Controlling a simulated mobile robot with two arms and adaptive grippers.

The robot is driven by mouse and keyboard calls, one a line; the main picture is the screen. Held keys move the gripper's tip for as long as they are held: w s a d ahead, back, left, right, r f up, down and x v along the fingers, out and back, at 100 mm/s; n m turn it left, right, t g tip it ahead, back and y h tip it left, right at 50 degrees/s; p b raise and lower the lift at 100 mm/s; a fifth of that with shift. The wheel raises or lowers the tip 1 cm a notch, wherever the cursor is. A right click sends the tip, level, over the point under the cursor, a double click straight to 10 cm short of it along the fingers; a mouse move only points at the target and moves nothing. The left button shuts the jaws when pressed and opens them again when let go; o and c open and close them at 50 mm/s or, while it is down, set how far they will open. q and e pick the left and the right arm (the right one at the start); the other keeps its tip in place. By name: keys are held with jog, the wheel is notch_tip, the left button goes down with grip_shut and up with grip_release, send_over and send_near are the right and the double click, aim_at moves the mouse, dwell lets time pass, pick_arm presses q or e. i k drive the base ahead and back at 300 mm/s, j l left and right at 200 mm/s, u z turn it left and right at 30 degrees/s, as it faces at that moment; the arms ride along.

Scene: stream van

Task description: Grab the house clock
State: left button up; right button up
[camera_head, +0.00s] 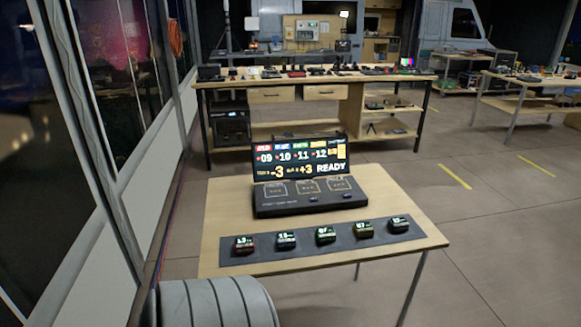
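Several small dark devices with lit digits, which look like clocks, stand in a row on a dark mat (264,256) on the near wooden table. Neither gripper is in view.
The near table (412,199) has bare wood around the mat and console. A long workbench (227,84) with many small items stands behind it, and another table (520,91) at the right. A glazed wall (100,90) runs along the left. The floor at right is clear.

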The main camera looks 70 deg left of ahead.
aim_at(401, 224)
jog(key=u, duration=1.85)
